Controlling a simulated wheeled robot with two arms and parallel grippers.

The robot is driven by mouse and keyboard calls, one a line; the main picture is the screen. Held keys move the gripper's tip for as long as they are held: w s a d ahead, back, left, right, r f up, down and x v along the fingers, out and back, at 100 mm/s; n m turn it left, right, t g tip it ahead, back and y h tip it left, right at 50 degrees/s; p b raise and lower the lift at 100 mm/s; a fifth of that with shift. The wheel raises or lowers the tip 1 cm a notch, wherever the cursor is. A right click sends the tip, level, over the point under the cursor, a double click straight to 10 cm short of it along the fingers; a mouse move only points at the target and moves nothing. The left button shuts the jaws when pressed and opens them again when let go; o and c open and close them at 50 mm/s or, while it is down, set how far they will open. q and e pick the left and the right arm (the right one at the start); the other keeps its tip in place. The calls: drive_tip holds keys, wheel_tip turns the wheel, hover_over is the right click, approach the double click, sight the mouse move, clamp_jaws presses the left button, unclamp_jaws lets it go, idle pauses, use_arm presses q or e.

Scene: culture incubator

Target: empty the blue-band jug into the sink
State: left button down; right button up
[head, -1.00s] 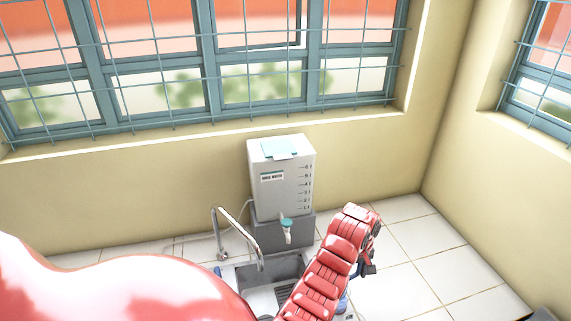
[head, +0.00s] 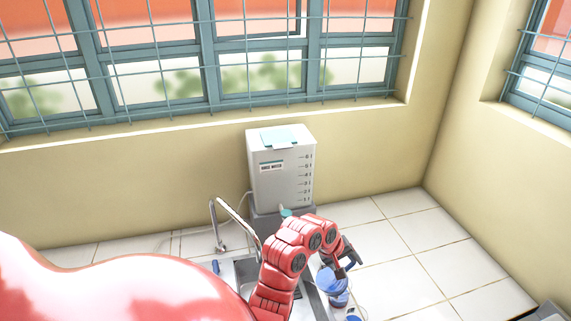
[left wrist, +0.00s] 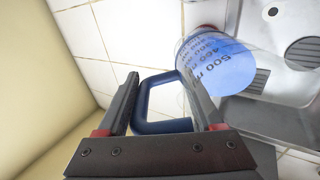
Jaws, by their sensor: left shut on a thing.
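The jug (head: 331,282) shows small in the head view, blue and partly clear, at the right side of the sink (head: 243,270). In the left wrist view, the jug (left wrist: 215,65) has a clear body with dark volume marks, a blue area and a blue handle (left wrist: 143,102). My left gripper (head: 349,262) is shut on the jug's handle; its fingers (left wrist: 158,85) lie on either side of it in the left wrist view. The steel sink (left wrist: 295,85) with its drain is beside and behind the jug there. Contents and exact tilt cannot be told.
A curved tap (head: 215,225) stands at the sink's left. A white water tank (head: 281,170) with a spigot stands behind the sink. Another small blue thing (head: 354,317) is at the bottom edge. The tiled counter (head: 400,265) at right is clear.

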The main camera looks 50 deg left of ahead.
use_arm(q)
drive_tip(key=shift+s+a+t, duration=0.25)
drive_tip(key=shift+s+t, duration=0.25)
drive_tip(key=shift+s, duration=0.05)
drive_tip(key=shift+s+a+r+h+b, duration=0.1)
drive_tip(key=shift+s+r+h+b, duration=0.15)
drive_tip(key=shift+h+b, duration=0.1)
drive_tip(key=shift+s+t+b, duration=0.25)
drive_tip(key=shift+t+b, duration=0.6)
drive_tip(key=shift+t, duration=0.05)
drive_tip(key=shift+a+r+t+h+p, duration=0.15)
drive_tip(key=shift+r+t+h+p, duration=0.3)
drive_tip(key=shift+r, duration=0.4)
drive_tip(key=shift+s+r+t, duration=0.25)
drive_tip(key=shift+s+r, duration=0.05)
drive_tip(key=shift+r, duration=0.05)
drive_tip(key=shift+r+t+b, duration=0.3)
drive_tip(key=shift+t, duration=0.1)
drive_tip(key=shift+s+a+r, duration=0.15)
drive_tip(key=shift+s+r, duration=0.1)
drive_tip(key=shift+r, duration=0.05)
drive_tip(key=shift+s+r+t+h+b, duration=0.1)
drive_tip(key=shift+r+t+h+b, duration=0.3)
drive_tip(key=shift+t, duration=0.2)
drive_tip(key=shift+s+a+t+b, duration=0.2)
drive_tip(key=shift+s+t+b, duration=0.3)
drive_tip(key=shift+b, duration=0.55)
drive_tip(key=shift+a, duration=0.1)
drive_tip(key=shift+s+r+t+h, duration=0.1)
drive_tip(key=shift+t+h, duration=0.2)
